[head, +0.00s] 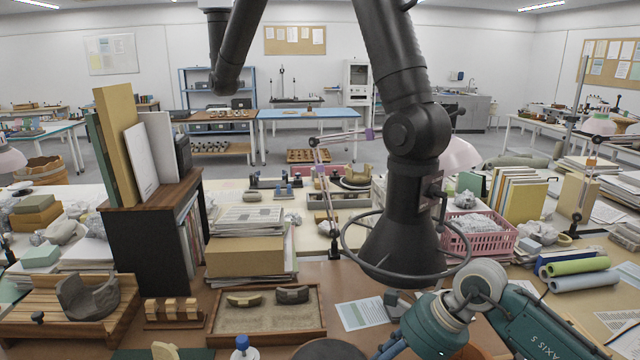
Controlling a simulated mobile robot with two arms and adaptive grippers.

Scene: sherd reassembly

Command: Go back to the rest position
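My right arm (535,322), teal with grey joint caps, comes in from the lower right. It reaches left over the front of the table, and its gripper is not visible, below or behind the arm's end at the frame's bottom. My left arm and gripper are not in view. A curved grey pot piece (88,298) sits on a slatted wooden stand (30,308) at the front left. Two sherds, one tan (244,300) and one dark grey (292,295), lie apart in a sand tray (323,310).
A black jointed arm with a ringed hood (405,245) hangs over the table, close to my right arm. A book-topped cabinet (150,240), a paper stack (245,256), a pink basket (488,240) and rolls (580,265) crowd the table. A blue-capped bottle (242,345) stands in front.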

